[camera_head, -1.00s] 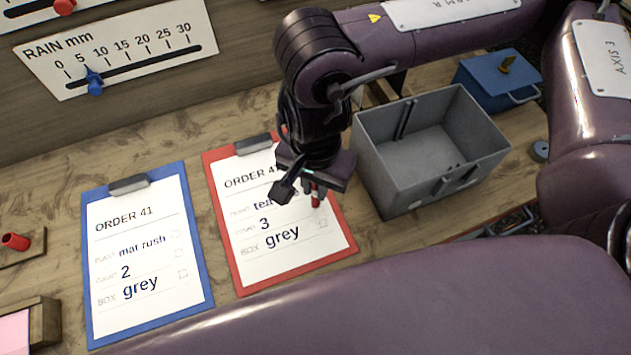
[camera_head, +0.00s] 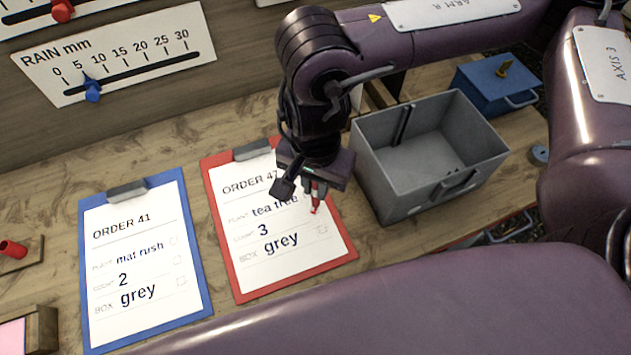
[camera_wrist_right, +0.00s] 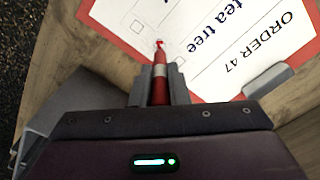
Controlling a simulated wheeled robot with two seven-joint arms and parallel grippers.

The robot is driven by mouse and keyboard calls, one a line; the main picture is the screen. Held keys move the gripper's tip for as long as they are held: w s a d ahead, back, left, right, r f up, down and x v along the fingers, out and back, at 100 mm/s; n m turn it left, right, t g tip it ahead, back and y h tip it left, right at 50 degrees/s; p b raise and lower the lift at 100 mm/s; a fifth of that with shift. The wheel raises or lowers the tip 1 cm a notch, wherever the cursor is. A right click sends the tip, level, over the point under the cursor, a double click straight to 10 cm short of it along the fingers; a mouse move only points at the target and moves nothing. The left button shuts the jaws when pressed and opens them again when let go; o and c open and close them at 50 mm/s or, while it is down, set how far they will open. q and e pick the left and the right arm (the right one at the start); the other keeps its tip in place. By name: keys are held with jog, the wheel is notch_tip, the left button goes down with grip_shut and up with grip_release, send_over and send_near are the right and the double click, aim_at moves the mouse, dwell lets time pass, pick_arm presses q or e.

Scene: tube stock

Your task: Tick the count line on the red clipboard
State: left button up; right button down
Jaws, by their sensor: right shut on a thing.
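The red clipboard (camera_head: 225,245) lies on the table, with a white sheet headed ORDER 47 that reads tea tree, 3 and grey. It also shows in the wrist view (camera_wrist_right: 110,15). My right gripper (camera_head: 314,188) is above the sheet's right side, shut on a red marker (camera_wrist_right: 160,85) that points down at the sheet. The marker's tip is at the right end of the count row, at or just above the paper. A small red spot shows at the tip; I cannot tell ink from tip. The count box is hidden or blurred there. My left gripper is not in view.
A blue clipboard (camera_head: 84,285) with ORDER 41 lies to the left. An open grey box (camera_head: 385,185) stands close right of the red clipboard. A blue box (camera_head: 490,85) is behind it. A rain scale board (camera_head: 130,78) is on the back wall.

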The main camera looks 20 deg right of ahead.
jog(key=shift+r, duration=0.15)
jog(key=shift+r+p, duration=1.3)
jog(key=shift+r, duration=0.05)
dwell(0.3)
